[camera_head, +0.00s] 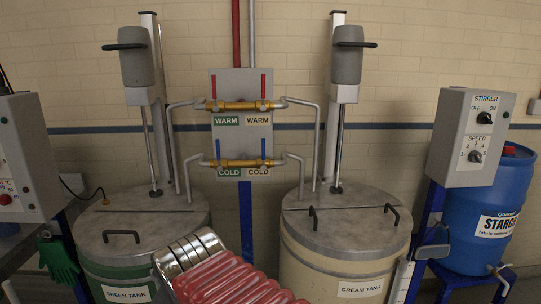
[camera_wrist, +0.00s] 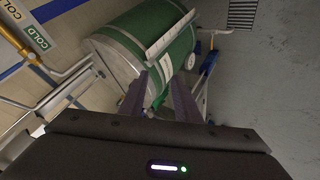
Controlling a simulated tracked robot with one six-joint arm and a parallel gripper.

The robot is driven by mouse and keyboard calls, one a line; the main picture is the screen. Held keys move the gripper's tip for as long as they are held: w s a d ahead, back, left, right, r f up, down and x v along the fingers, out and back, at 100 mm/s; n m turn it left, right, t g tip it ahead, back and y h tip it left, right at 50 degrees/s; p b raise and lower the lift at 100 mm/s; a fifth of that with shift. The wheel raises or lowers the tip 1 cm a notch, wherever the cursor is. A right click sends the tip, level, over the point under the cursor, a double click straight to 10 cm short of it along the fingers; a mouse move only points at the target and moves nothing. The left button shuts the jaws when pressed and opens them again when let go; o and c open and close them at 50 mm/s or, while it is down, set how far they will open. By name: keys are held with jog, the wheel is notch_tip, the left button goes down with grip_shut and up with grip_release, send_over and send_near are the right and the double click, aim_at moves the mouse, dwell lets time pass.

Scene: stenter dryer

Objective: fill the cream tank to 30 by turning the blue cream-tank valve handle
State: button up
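In the head view the blue cream-tank valve handle (camera_head: 263,148) stands upright on the lower right of the wall panel, above the tan COLD label. The cream tank (camera_head: 345,235) stands below right, with its lid on and a white strip (camera_head: 401,282) on its right side; any reading there is too small to tell. In the wrist view my gripper (camera_wrist: 158,82) is open, its two dark fingers apart with nothing held. They point towards the green tank (camera_wrist: 150,30), which also shows in the head view (camera_head: 140,225). The valve handle is not visible in the wrist view.
A second blue handle (camera_head: 217,148) stands left on the same pipe, and two red handles stand above on the WARM pipe (camera_head: 240,106). A stirrer box (camera_head: 474,137) and blue starch barrel (camera_head: 502,215) are at right. A control box (camera_head: 25,155) is at left.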

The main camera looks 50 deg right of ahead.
jog(key=w+d+r+n+t+h, duration=0.15)
jog(key=w+d+r+n, duration=0.25)
jog(key=d, duration=0.4)
jog(key=n+t+h, duration=0.5)
jog(key=n+h, duration=0.2)
jog(key=n, duration=1.3)
send_near(263, 155)
notch_tip(263, 155, up, 4)
jog(key=shift+w+d+r+y, duration=0.15)
jog(key=shift+d+y, duration=0.1)
jog(key=shift+d, duration=0.15)
jog(key=shift+x, duration=6.9)
jog(key=shift+f, duration=0.25)
grip_shut()
